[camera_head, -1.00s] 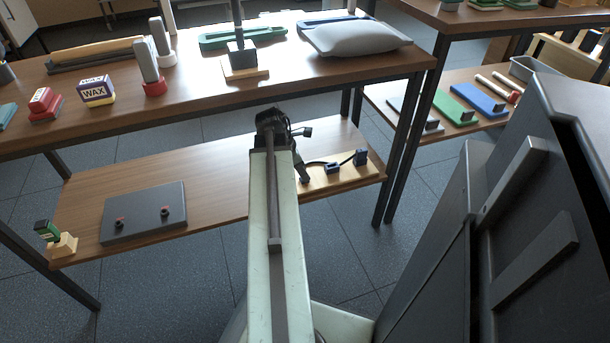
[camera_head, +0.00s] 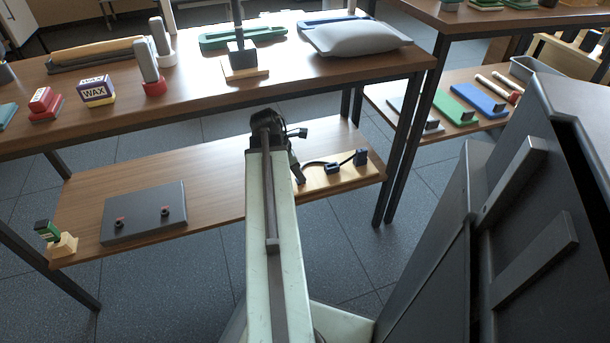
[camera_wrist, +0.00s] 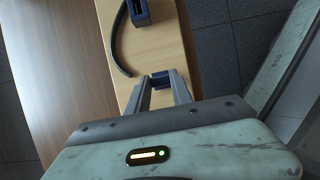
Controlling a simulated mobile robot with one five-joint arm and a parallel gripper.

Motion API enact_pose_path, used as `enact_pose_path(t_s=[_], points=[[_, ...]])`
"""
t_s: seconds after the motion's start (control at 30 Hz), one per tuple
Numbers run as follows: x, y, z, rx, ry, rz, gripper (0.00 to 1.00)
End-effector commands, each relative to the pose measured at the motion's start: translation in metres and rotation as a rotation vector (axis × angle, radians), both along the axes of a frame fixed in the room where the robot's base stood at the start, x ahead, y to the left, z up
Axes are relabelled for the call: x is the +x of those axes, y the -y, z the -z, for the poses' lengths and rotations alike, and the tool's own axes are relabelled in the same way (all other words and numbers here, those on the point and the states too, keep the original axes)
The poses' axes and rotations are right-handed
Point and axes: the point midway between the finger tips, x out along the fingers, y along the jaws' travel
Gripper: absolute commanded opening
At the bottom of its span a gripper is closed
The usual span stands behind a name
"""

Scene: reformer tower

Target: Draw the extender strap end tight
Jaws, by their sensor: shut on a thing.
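The extender strap (camera_head: 314,163) is a dark band on a pale wooden board (camera_head: 335,181) on the lower shelf. It also shows in the wrist view as a curved dark band (camera_wrist: 115,42) running towards my fingertips. My gripper (camera_wrist: 160,86) is shut on the strap end (camera_wrist: 171,79), a small dark blue piece, low over the board. My fingers partly hide this piece. The strap is bowed, not straight.
A dark plate (camera_head: 143,213) with two small knobs lies on the lower shelf (camera_head: 215,175) left of my arm. The upper table (camera_head: 300,75) overhangs behind, holding a wax box (camera_head: 96,91) and other items. A table leg (camera_head: 400,150) stands right of the board.

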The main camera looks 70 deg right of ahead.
Motion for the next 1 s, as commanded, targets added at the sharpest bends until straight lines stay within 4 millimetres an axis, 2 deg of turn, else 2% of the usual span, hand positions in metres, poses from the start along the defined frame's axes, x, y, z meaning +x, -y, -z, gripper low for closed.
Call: enact_pose_path(t_s=[1.0], points=[[0.026, -0.017, 0.000, -0.005, 0.005, -0.004, 0.00]])
